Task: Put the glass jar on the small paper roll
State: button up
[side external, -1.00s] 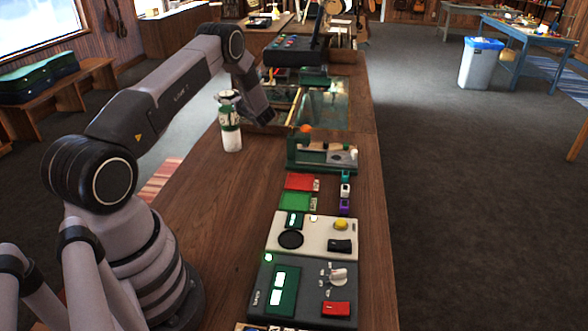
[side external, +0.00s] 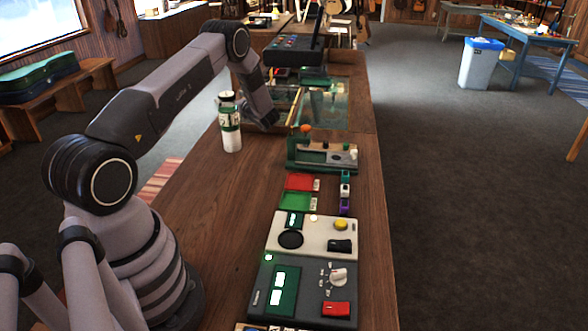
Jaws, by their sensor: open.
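I cannot pick out the glass jar or the small paper roll with certainty. A white bottle (side external: 230,138) with a green printed band and a dark cap stands upright on the wooden bench, left of centre. My gripper (side external: 260,124) is at the low end of my arm, just right of and behind the bottle, close to the bench. It is small and dark here, its fingers are hard to make out, and I see nothing held in it.
A glass-topped case (side external: 325,112) lies beyond my gripper.

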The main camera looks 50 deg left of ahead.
jog(key=d, duration=1)
jog(key=s+d+r+n+g+h, duration=0.1)
jog(key=s+d+r+n+h, duration=0.3)
jog(key=r, duration=0.5)
jog(key=s+d+r+n+g+h, duration=0.2)
jog(key=s+d+r+n, duration=0.3)
jog(key=r, duration=0.3)
jog(key=s+d+r+n+t+h, duration=0.3)
jog(key=s+d, duration=0.6)
jog(key=d, duration=0.3)
jog(key=s+d+r+n+t+h, duration=0.3)
jog(key=s+d+n+t+h, duration=0.2)
jog(key=d, duration=0.8)
jog(key=s+t+h, duration=0.1)
jog(key=s+h, duration=0.2)
jog(key=h, duration=0.1)
jog(key=shift+s+r+t, duration=0.25)
jog(key=shift+s+t, duration=0.1)
jog(key=shift+t, duration=0.05)
